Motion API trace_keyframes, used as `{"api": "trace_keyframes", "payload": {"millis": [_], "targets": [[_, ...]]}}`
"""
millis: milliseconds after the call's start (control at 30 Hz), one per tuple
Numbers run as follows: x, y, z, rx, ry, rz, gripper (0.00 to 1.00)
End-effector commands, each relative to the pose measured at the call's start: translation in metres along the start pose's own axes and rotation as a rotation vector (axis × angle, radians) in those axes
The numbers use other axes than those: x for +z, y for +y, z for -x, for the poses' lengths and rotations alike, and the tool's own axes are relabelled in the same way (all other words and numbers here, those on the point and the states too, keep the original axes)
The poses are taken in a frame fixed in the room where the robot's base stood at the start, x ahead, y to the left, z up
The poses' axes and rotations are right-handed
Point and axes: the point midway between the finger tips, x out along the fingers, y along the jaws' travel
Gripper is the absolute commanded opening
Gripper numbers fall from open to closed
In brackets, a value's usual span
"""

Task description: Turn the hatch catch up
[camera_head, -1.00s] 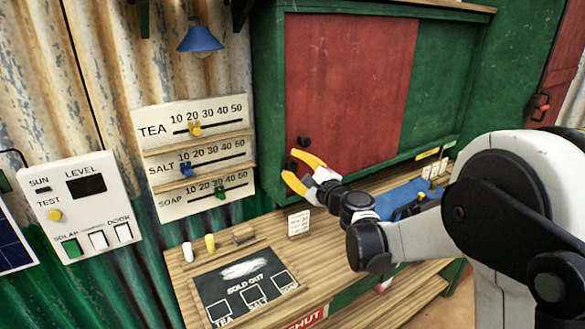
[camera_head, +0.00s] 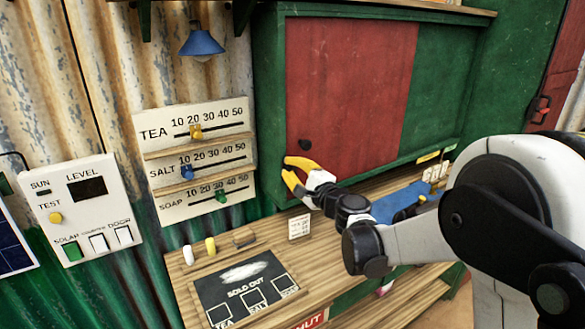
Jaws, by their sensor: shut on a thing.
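The red hatch panel (camera_head: 352,85) stands in a green frame at the back of the counter. A dark round knob (camera_head: 305,144) is on its lower left part. My gripper (camera_head: 290,171), with yellow fingers, is at the hatch's lower left edge, just below the knob. It is shut on the hatch catch, which the fingers almost wholly hide. I cannot tell which way the catch points.
The wooden counter (camera_head: 270,232) holds a dark "SOLD OUT" board (camera_head: 245,272), a small price card (camera_head: 299,227) and a blue thing (camera_head: 398,203). A sliding-scale panel (camera_head: 200,207) and a white switch box (camera_head: 98,180) are on the left wall.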

Motion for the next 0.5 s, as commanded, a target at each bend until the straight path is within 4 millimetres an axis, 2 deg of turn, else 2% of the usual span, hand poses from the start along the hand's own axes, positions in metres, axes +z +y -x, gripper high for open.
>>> {"api": "trace_keyframes", "payload": {"millis": [333,367,400,433,500], "targets": [[0.0018,0.0006,0.0002,0.000,0.000,0.043,0.00],[0.0018,0.0006,0.0002,0.000,0.000,0.043,0.21],[0.0018,0.0006,0.0002,0.000,0.000,0.043,0.34],[0.0018,0.0006,0.0002,0.000,0.000,0.043,0.41],[0.0017,0.0006,0.0001,0.000,0.000,0.042,0.41]]}}
